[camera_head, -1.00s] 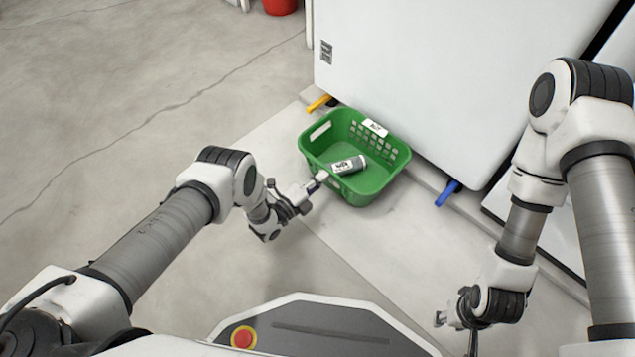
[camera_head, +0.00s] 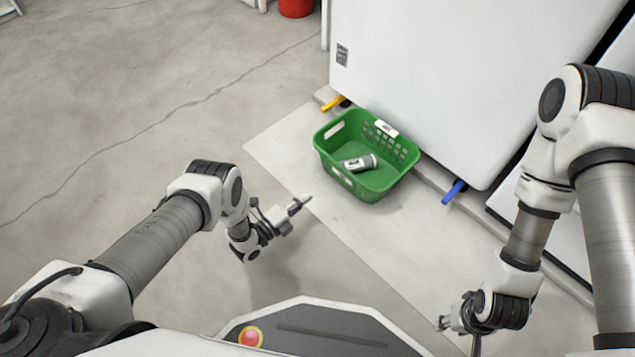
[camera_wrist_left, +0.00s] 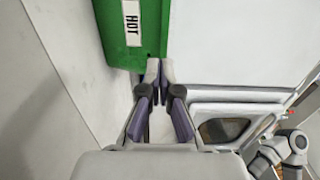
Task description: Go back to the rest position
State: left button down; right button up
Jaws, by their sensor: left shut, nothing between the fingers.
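My left gripper (camera_head: 300,203) is shut and empty, a little to the left of the green basket in the head view and apart from it. In the left wrist view its fingertips (camera_wrist_left: 160,72) are together, with the green basket wall (camera_wrist_left: 118,35) and its "HOT" label beyond them. My right gripper (camera_head: 445,323) is at the lower right of the head view, small and partly hidden; whether it is open or shut is unclear. The green basket (camera_head: 372,187) stands on the floor, with a grey and white can (camera_head: 360,163) lying in it.
A large white cabinet (camera_head: 430,80) stands right behind the basket, with a yellow piece (camera_head: 333,104) and a blue piece (camera_head: 453,192) at its foot. A red bucket (camera_head: 296,6) is at the far top. Open concrete floor (camera_head: 130,110) lies to the left.

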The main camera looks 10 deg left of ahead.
pick_arm(q)
jog(key=shift+v, duration=0.75)
pick_arm(e)
jog(key=shift+r, duration=0.3)
